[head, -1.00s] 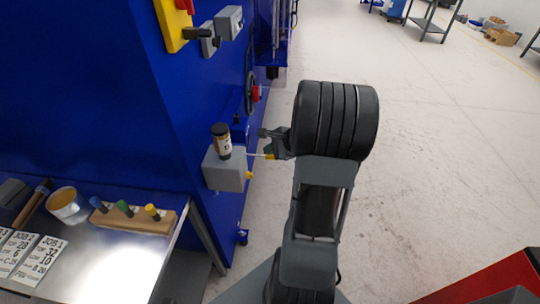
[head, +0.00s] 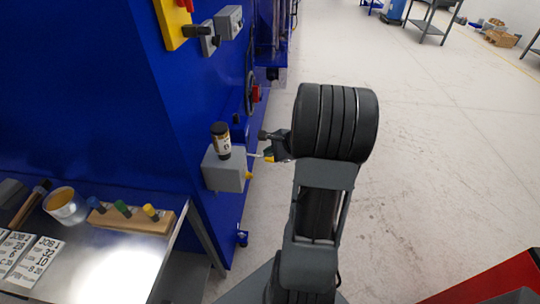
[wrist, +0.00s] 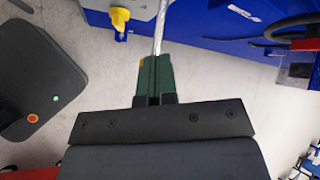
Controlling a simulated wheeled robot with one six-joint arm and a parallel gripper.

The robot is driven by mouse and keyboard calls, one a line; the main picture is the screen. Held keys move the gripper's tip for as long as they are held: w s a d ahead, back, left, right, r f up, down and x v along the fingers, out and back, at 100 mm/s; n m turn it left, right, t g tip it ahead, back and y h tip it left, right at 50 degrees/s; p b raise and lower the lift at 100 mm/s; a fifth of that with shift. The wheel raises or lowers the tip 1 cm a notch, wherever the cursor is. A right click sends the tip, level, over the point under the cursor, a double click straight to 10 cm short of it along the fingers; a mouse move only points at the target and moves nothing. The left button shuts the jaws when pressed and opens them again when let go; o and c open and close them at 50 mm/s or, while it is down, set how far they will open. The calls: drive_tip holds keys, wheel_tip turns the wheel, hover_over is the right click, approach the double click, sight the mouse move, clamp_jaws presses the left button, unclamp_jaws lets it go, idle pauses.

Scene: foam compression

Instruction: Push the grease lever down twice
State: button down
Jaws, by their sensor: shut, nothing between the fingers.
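The grease lever (head: 256,155) is a thin silver rod sticking out to the right from a grey pump box (head: 224,170) on the blue machine's side. A dark bottle-like reservoir (head: 222,141) stands on the box. My gripper (head: 269,153) is shut and empty at the lever's outer end, where a little yellow shows. In the wrist view the silver lever (wrist: 160,32) runs up to the dark green fingers of my gripper (wrist: 155,62) and its end is hidden by them. I cannot tell for sure whether they touch.
A metal bench (head: 110,262) at lower left holds a wooden block with coloured pegs (head: 132,218), a tin (head: 64,206) and number cards. A yellow panel with a switch (head: 178,22) is above the box. Open floor (head: 440,150) lies to the right.

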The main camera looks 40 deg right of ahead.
sight(270, 158)
drive_tip(key=shift+f+b, duration=0.35)
drive_tip(key=shift+f, duration=0.15)
idle(0.3)
drive_tip(key=shift+r, duration=0.1)
idle(0.5)
drive_tip(key=shift+r+p, duration=1.3)
drive_tip(key=shift+r, duration=0.4)
wheel_tip(270, 158, up, 5)
drive_tip(key=p, duration=0.3)
drive_tip(key=shift+p, duration=0.4)
